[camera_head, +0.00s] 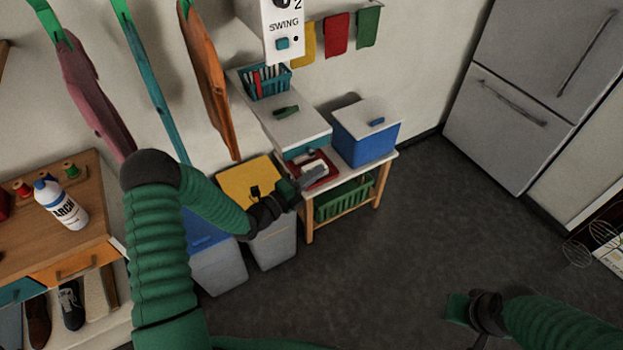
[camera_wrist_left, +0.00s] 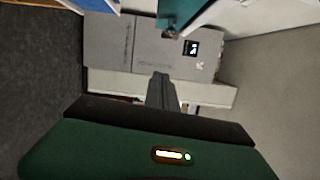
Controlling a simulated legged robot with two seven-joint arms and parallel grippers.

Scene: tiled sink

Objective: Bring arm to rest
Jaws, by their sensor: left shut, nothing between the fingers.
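My left arm, in a green ribbed sleeve, comes in from the left in the head view. Its gripper (camera_head: 314,177) is in front of the small wooden table by the wall, near the red tray. The fingers also show in the left wrist view (camera_wrist_left: 162,90), shut together with nothing between them. My right gripper (camera_head: 463,308) is low at the lower right, over the dark floor. Its fingers are too unclear to tell whether they are open.
A red tray (camera_head: 325,181) and a blue box (camera_head: 366,146) with a white lid sit on the wooden table (camera_head: 377,190). A green basket (camera_head: 343,201) is below. Grey bins (camera_head: 272,246) stand left of it. The middle floor is clear.

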